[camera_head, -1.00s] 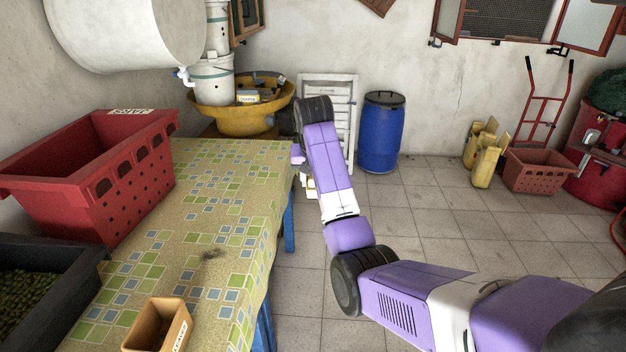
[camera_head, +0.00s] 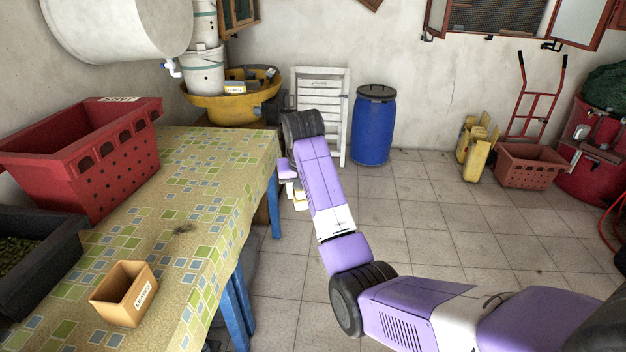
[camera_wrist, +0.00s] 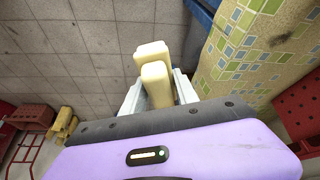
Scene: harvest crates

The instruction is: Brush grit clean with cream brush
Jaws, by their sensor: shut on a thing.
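A dark smudge of grit (camera_head: 183,229) lies on the patterned tabletop, between the red crate and the table's right edge. It also shows in the wrist view (camera_wrist: 283,38), at the upper right. My gripper (camera_head: 292,190) is off the table's right side, over the floor, partly hidden by my arm in the head view. In the wrist view my gripper (camera_wrist: 157,92) has its pale fingers shut on the cream brush (camera_wrist: 156,82), which has two blocky cream parts showing. The brush is only a small pale patch in the head view (camera_head: 300,201). It is apart from the grit.
The table (camera_head: 214,195) also bears a red crate (camera_head: 125,165), a dark crate (camera_head: 65,270) and a small tan labelled box (camera_head: 112,308). A yellow basin (camera_head: 215,110), a white folded rack (camera_head: 335,90) and a blue barrel (camera_head: 372,130) stand behind. The tiled floor (camera_head: 420,215) is largely open.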

